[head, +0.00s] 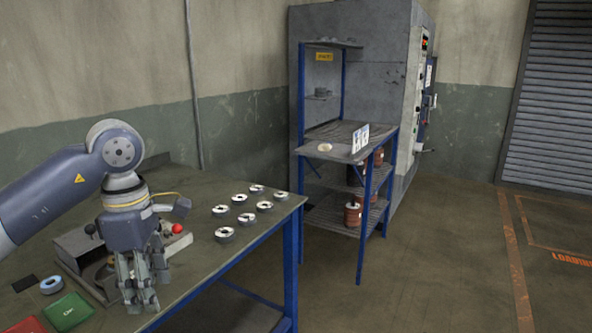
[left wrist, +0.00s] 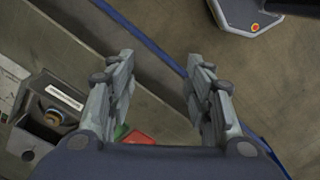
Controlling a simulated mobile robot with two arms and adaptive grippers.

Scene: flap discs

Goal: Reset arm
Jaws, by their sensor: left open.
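My left gripper (head: 143,296) is over the front edge of the dark workbench (head: 185,268), pointing down, beside a grey machine fixture (head: 75,245). In the left wrist view, the left gripper (left wrist: 160,95) has its fingers wide apart with nothing between them. The bench's blue edge runs below it there. Several flap discs (head: 238,199) lie in rows on the bench's far right part, apart from the gripper. My right gripper is not in view.
A green packet (head: 68,311), a red item (head: 28,325) and a blue-grey ring (head: 51,285) lie at the bench's near left. A blue-framed shelf (head: 345,150) with copper-coloured spools (head: 352,214) stands by a grey cabinet (head: 385,80). The floor (head: 450,260) at right is clear.

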